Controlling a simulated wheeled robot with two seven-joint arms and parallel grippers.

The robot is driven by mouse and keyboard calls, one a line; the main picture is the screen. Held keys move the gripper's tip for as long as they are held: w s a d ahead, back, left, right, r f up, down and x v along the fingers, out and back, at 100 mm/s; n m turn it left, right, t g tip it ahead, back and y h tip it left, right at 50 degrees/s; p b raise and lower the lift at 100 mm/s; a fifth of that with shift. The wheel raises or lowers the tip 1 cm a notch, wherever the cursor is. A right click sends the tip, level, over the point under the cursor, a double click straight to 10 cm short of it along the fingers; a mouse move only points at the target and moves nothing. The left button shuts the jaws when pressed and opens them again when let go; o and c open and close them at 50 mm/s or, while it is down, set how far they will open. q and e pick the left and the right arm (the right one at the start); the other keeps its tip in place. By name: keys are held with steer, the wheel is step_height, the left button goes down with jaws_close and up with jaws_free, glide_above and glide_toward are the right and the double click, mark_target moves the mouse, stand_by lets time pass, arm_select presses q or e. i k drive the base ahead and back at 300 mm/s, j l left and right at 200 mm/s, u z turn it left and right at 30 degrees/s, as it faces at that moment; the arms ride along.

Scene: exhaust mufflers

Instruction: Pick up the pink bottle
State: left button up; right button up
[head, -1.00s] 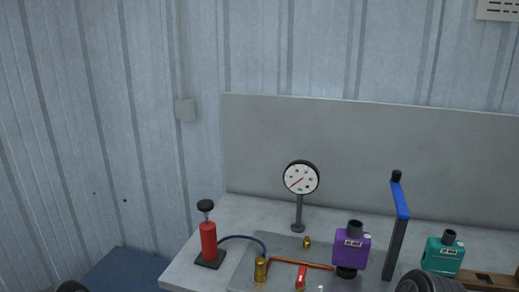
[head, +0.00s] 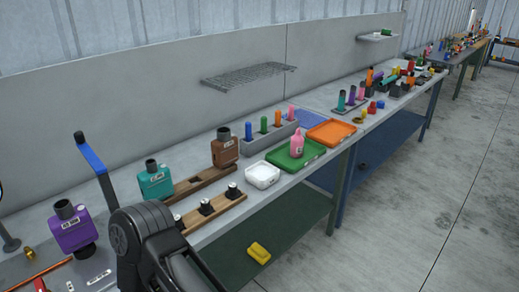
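A pink bottle (head: 297,143) stands upright on the green tray (head: 290,163), near the front edge of the workbench, right of the picture's middle. A black arm link of mine fills the lower left of the head view, well to the left of the bottle and apart from it. Neither gripper's fingertips show in this view.
A white bowl (head: 262,175) is left of the green tray and an orange tray (head: 331,132) is right of it. A grey rack (head: 270,136) with coloured pegs stands behind. A wire shelf (head: 248,76) hangs above. The concrete floor (head: 430,215) on the right is clear.

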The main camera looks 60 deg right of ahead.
mark_target(297, 141)
steer(key=z, duration=2.45)
steer(key=i+l, duration=0.25)
steer(key=l, duration=0.15)
steer(key=i+l+u, duration=0.15)
steer(key=l, duration=0.3)
steer(key=i+l, duration=0.25)
steer(key=l, duration=0.2)
steer(key=i+l+u, duration=0.1)
steer(key=l, duration=0.35)
steer(key=i+l, duration=0.3)
steer(key=l, duration=0.15)
steer(key=i+l+u, duration=0.15)
steer(key=l, duration=0.3)
steer(key=i+l, duration=0.2)
steer(key=l, duration=0.3)
steer(key=i+l+u, duration=0.1)
steer(key=l, duration=0.35)
steer(key=i, duration=0.05)
